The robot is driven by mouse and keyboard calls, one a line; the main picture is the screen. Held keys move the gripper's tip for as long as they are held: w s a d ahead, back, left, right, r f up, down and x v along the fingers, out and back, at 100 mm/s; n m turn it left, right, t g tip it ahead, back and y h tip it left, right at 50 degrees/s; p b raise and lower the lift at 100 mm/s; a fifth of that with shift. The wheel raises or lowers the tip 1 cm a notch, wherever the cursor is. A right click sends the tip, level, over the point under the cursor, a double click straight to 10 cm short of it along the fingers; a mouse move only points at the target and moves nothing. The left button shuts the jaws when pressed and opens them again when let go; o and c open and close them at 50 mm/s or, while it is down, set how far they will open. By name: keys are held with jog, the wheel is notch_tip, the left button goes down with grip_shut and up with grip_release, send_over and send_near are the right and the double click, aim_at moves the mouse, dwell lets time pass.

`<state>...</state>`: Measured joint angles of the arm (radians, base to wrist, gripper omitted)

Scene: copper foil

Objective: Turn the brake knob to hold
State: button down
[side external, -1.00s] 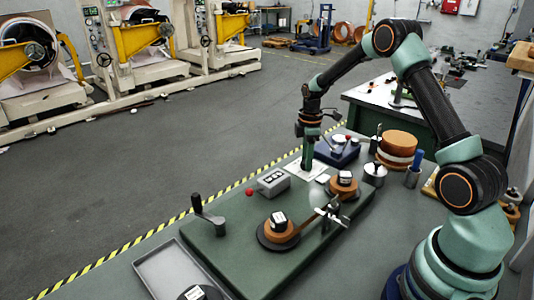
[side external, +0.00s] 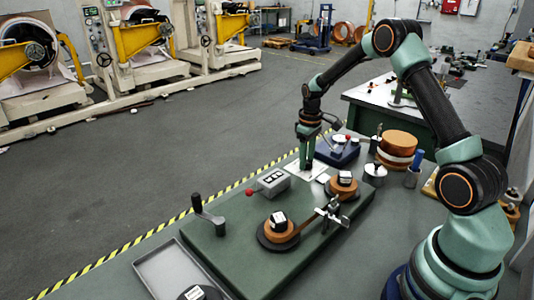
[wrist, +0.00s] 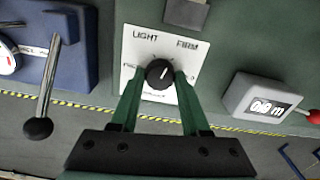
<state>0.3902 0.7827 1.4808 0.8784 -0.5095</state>
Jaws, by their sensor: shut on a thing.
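The brake knob (wrist: 160,74) is a round black knob on a white dial plate (wrist: 187,47) in the wrist view. LIGHT and FIRM are readable along the plate's top. Lettering at the left is partly covered by a finger, and the right side is also partly hidden. A small pale mark shows on the knob, but I cannot tell which label it points to. My gripper (wrist: 159,76) has its green fingers on both sides of the knob, shut on it.
A grey counter box (wrist: 264,103) with a display and red-tipped handle is close to the right in the wrist view. A blue unit (wrist: 75,55) with a ball-ended lever (wrist: 47,95) is at the left. Copper spools (side external: 281,229) stand on the green base (side external: 225,250).

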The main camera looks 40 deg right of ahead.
jog(key=m, duration=0.7)
jog(key=shift+r, duration=0.1)
jog(key=m, duration=0.4)
jog(key=shift+m, duration=1.9)
jog(key=shift+c, duration=1.9)
grip_release()
notch_tip(320, 180, up, 12)
